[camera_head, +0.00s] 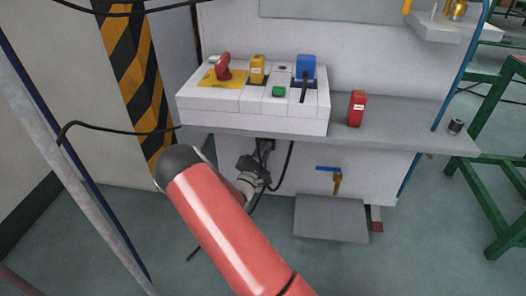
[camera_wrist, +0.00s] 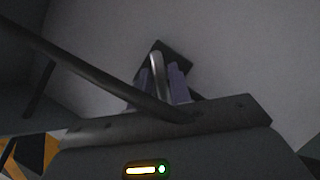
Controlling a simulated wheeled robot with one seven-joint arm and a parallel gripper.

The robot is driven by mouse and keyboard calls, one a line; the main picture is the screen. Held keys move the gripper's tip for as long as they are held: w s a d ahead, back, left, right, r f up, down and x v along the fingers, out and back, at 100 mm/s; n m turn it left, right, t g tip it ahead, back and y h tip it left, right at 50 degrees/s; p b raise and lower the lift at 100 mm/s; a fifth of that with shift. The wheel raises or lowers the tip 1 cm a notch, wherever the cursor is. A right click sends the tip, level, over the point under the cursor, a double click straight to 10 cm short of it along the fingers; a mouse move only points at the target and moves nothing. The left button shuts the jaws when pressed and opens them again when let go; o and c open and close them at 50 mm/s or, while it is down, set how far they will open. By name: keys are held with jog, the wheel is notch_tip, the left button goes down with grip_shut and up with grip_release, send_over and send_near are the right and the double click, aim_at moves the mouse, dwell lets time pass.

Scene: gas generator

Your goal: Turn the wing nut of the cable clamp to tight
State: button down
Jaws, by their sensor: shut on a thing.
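In the wrist view my gripper (camera_wrist: 163,82) points at the pale cabinet front, its two grey-violet fingers close together. A silver, curved metal piece, which looks like the wing nut (camera_wrist: 156,68), stands between the fingers, and they are shut on it. A dark block, likely part of the cable clamp (camera_wrist: 176,51), shows behind it. A thick black cable (camera_wrist: 95,74) crosses in front and hides part of the fingers. In the head view my gripper (camera_head: 262,167) is under the panel's ledge, and the wing nut is too small to tell there.
Above is a white control panel (camera_head: 255,117) with a red knob (camera_head: 223,68) and a blue switch (camera_head: 305,67). A red box (camera_head: 356,108) stands on the grey shelf (camera_head: 400,134). A blue-handled valve (camera_head: 334,171) is right of my gripper, above a grey step (camera_head: 330,217). Cables hang beside my gripper.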

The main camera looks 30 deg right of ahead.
jog(key=m+g+b, duration=0.1)
jog(key=m+g, duration=0.1)
jog(key=m, duration=0.3)
jog(key=shift+a+b, duration=0.1)
jog(key=shift+b, duration=0.2)
jog(key=shift+r+m+g+y+b, duration=0.1)
jog(key=shift+m+g+y+b, duration=0.25)
jog(key=shift+m+b, duration=0.7)
jog(key=shift+m+g+y+b, duration=0.25)
jog(key=shift+m+g+b, duration=0.35)
jog(key=shift+m, duration=0.65)
jog(key=c, duration=1.4)
grip_release()
jog(key=shift+c, duration=0.2)
jog(key=shift+r, duration=0.1)
jog(key=v, duration=0.7)
jog(key=shift+s+a, duration=0.2)
jog(key=shift+a, duration=0.15)
